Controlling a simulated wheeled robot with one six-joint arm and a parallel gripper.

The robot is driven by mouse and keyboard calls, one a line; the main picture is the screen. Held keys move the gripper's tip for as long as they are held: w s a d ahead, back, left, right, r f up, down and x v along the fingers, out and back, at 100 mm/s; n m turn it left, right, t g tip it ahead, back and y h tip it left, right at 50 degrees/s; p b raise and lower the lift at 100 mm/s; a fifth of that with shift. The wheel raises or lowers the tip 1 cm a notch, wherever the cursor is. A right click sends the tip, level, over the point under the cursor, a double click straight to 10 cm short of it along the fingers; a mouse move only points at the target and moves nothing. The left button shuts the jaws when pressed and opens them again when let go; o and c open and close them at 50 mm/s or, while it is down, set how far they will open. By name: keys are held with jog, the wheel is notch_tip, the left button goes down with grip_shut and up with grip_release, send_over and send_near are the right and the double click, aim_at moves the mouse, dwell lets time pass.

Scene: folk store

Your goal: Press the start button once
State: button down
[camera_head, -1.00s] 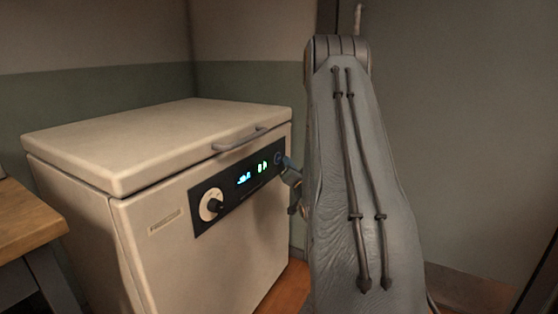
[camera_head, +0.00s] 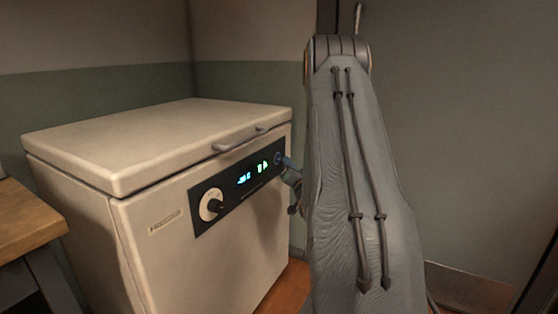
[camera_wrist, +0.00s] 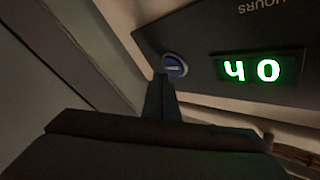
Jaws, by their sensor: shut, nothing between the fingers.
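A white chest freezer (camera_head: 150,240) stands at the left with a dark control panel (camera_head: 228,205) on its front. The round blue start button (camera_wrist: 174,64) shows beside the panel's green display in the wrist view; in the head view it sits at the panel's right end (camera_head: 278,158). My gripper (camera_wrist: 160,80) is shut and empty, its fingertips just below and left of the button. In the head view my gripper (camera_head: 288,166) is at the panel's right end, partly hidden by my arm. I cannot tell whether the tip touches the button.
The panel has a round knob (camera_head: 212,205), a blue display (camera_head: 244,178) and a green one, reading 40 in the wrist view (camera_wrist: 262,70). A lid handle (camera_head: 240,140) sticks out above. A wooden table (camera_head: 25,220) stands at the left.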

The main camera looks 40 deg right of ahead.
jog(key=shift+w, duration=0.1)
jog(key=shift+w+a, duration=0.15)
jog(key=shift+w, duration=0.15)
jog(key=shift+w+a, duration=0.15)
jog(key=shift+w, duration=0.25)
dwell(0.7)
jog(key=shift+s, duration=0.1)
jog(key=shift+s+d+p, duration=0.3)
jog(key=shift+s+p, duration=0.1)
jog(key=shift+s, duration=0.3)
jog(key=shift+s, duration=0.1)
jog(key=s, duration=0.1)
jog(key=s+d+p, duration=0.1)
jog(key=s, duration=0.1)
jog(key=s+d+p, duration=0.1)
jog(key=shift+s, duration=0.25)
jog(key=shift+a, duration=0.1)
dwell(0.9)
